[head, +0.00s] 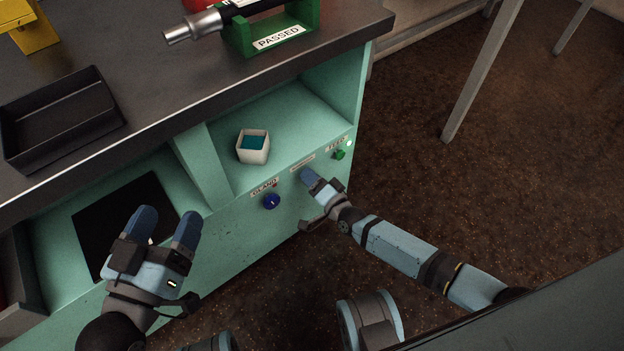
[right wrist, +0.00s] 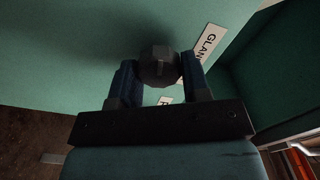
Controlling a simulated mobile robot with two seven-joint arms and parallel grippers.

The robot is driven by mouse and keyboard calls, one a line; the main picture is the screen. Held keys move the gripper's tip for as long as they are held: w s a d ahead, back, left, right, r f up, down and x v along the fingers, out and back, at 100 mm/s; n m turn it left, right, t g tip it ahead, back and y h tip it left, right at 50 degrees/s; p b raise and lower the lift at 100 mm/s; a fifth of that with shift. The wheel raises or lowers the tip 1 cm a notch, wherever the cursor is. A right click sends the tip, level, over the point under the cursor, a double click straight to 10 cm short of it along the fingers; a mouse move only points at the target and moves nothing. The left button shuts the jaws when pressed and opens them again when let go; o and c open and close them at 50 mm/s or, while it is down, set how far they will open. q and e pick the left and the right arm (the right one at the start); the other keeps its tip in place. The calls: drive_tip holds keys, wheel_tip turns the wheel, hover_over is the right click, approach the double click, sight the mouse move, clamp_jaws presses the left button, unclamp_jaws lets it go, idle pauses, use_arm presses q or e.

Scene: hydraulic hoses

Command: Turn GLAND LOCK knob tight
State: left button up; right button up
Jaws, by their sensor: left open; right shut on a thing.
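The GLAND LOCK knob is a dark, many-sided knob (right wrist: 159,66) on the green front panel in the right wrist view. My right gripper (right wrist: 160,75) is shut on this knob, one blue finger on each side. In the head view my right gripper (head: 308,177) is at the panel under a small unreadable label (head: 302,163) and hides the knob. My left gripper (head: 168,226) is open and empty in front of the cabinet's left bay, away from the knobs.
A blue knob (head: 272,202) under a GLAND label (head: 265,187) is left of my right gripper. A green knob (head: 339,155) under FEED is to its right. A white box (head: 253,147) stands on the shelf behind. A black tray (head: 62,118) is on the worktop (head: 180,90).

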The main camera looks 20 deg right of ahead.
use_arm(q)
drive_tip(key=shift+s+f+g+b, duration=0.1)
drive_tip(key=shift+f+g+b, duration=0.25)
drive_tip(key=shift+f, duration=0.4)
use_arm(e)
drive_tip(key=shift+m, duration=1.1)
use_arm(q)
drive_tip(key=shift+r, duration=0.1)
use_arm(e)
drive_tip(key=o, duration=0.9)
drive_tip(key=shift+o, duration=0.2)
use_arm(q)
drive_tip(key=r+t+p, duration=0.1)
drive_tip(key=r+p, duration=0.1)
drive_tip(key=r+t+p, duration=0.1)
drive_tip(key=r, duration=0.2)
drive_tip(key=shift+s+a+r+n+p, duration=0.1)
drive_tip(key=shift+a+r+n+p, duration=0.1)
drive_tip(key=shift+n+p, duration=0.15)
use_arm(e)
drive_tip(key=v, duration=1.3)
drive_tip(key=shift+s, duration=0.35)
